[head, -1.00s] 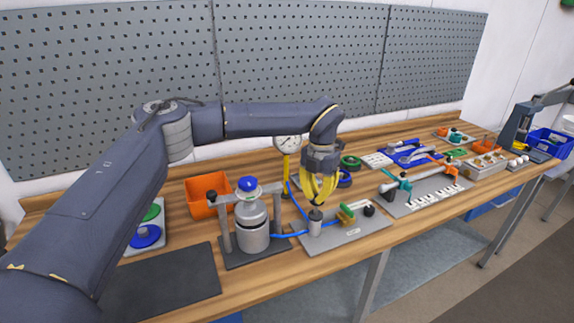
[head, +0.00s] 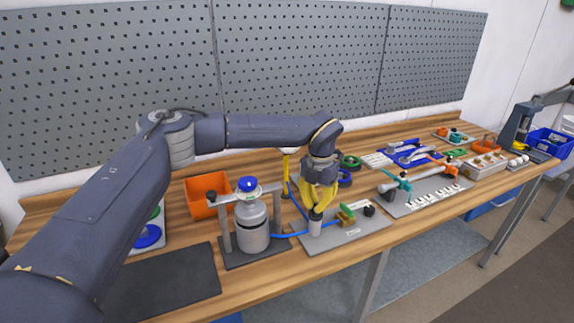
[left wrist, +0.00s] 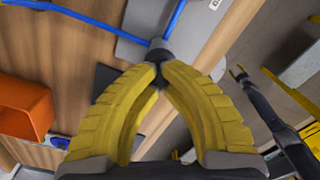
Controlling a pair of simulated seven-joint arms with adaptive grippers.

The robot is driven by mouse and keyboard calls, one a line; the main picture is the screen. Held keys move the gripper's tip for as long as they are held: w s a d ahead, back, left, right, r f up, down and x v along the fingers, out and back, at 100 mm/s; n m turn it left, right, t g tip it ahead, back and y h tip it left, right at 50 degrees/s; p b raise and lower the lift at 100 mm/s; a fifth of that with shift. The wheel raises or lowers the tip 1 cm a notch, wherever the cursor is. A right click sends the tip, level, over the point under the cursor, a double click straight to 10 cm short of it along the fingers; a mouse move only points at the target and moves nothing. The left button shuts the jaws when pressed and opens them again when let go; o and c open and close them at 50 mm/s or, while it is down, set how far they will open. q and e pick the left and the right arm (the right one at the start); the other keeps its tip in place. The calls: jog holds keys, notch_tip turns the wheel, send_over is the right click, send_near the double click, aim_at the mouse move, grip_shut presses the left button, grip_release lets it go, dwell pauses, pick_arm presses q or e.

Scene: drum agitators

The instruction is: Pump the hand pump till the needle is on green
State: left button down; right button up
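The hand pump (head: 315,228) is a small light cylinder with a black knob (head: 316,214) on top, standing on a grey plate (head: 345,235). My left gripper (head: 317,208) points down at it, its yellow fingers closed in around the knob. In the left wrist view the fingertips (left wrist: 158,68) meet at the dark knob (left wrist: 157,50). The gauge on its yellow post (head: 286,165) stands behind; my forearm covers nearly all its dial, so the needle cannot be read.
A grey canister (head: 251,228) with a blue cap stands in a frame left of the pump, joined by a blue hose (head: 290,235). An orange bin (head: 207,196) is behind it. A fixture with teal and orange handles (head: 425,185) is to the right. A dark mat (head: 165,285) lies front left.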

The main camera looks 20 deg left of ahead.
pick_arm(q)
jog(key=shift+r, duration=3.5)
jog(key=shift+f, duration=0.15)
jog(key=shift+f, duration=3.65)
jog(key=shift+r, duration=3.8)
jog(key=shift+f, duration=0.15)
jog(key=shift+f, duration=3.6)
jog(key=shift+r, duration=3.7)
